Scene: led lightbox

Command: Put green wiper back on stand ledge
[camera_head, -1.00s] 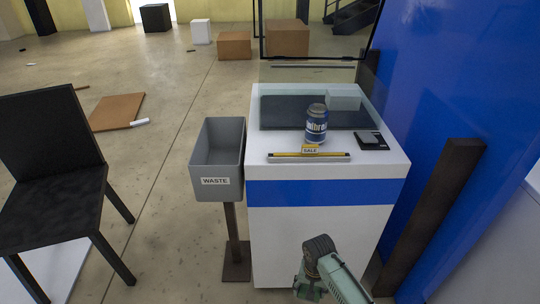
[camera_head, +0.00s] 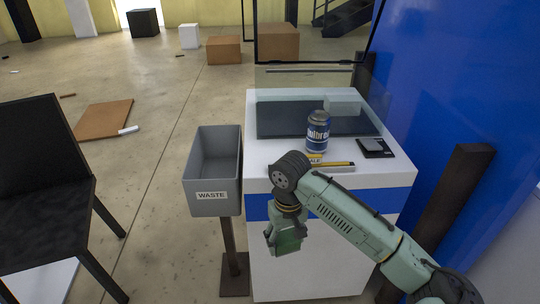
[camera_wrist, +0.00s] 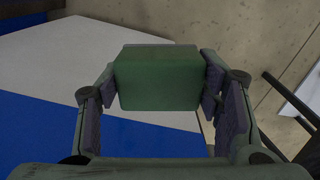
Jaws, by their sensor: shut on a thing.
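The green wiper (camera_wrist: 160,78) is a plain green block between my gripper's two fingers in the wrist view. My gripper (camera_wrist: 158,92) is shut on it from both sides. In the head view the wiper (camera_head: 288,242) hangs low at the end of my arm, in front of the stand's front face. The white stand (camera_head: 285,150) has a blue band, and its top front edge is a white ledge partly hidden behind my arm. The wiper is below the level of that ledge in the picture.
A blue and white can (camera_head: 318,131) stands on the stand top, with a small black device (camera_head: 376,147) at its right. A yellow-edged bar (camera_head: 335,164) lies along the front, partly hidden. A grey WASTE bin (camera_head: 210,195) stands left; a black chair (camera_head: 40,195) is further left.

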